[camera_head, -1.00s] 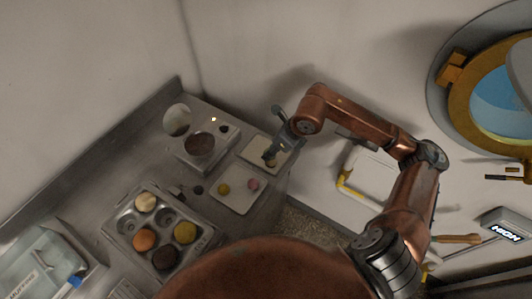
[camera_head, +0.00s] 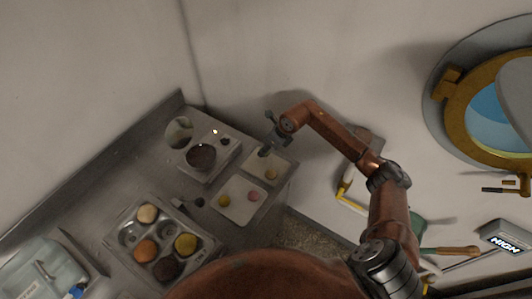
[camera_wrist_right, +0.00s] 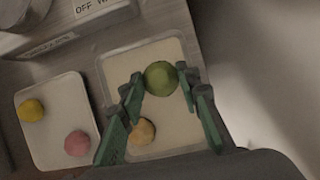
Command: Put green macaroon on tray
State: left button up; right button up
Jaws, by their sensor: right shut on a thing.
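My right gripper (camera_wrist_right: 157,92) is shut on the green macaroon (camera_wrist_right: 160,77), which sits between its fingertips in the wrist view. In the head view this gripper (camera_head: 264,150) is at the far edge of the small pale tray (camera_head: 258,164). The wrist view shows the macaroon over this same tray (camera_wrist_right: 180,130); whether it touches the tray I cannot tell. A pale orange macaroon (camera_wrist_right: 142,131) lies on that tray, nearer my gripper's base; it also shows in the head view (camera_head: 271,174). My left gripper is not in view.
A second pale tray (camera_wrist_right: 52,135) beside it holds a yellow macaroon (camera_wrist_right: 31,110) and a pink one (camera_wrist_right: 77,143). A scale with a dark bowl (camera_head: 201,156) stands to the left. A muffin tin (camera_head: 127,259) with several round pastries lies nearer. The wall is close behind.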

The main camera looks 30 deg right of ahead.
jog(key=shift+w+d+f+p, duration=0.1)
jog(key=shift+f+p, duration=0.2)
jog(key=shift+f, duration=1.35)
jog(key=shift+f, duration=0.15)
jog(key=o, duration=0.5)
jog(key=shift+r, duration=0.3)
jog(key=b+v, duration=0.1)
jog(key=v, duration=1)
jog(key=shift+r, duration=0.3)
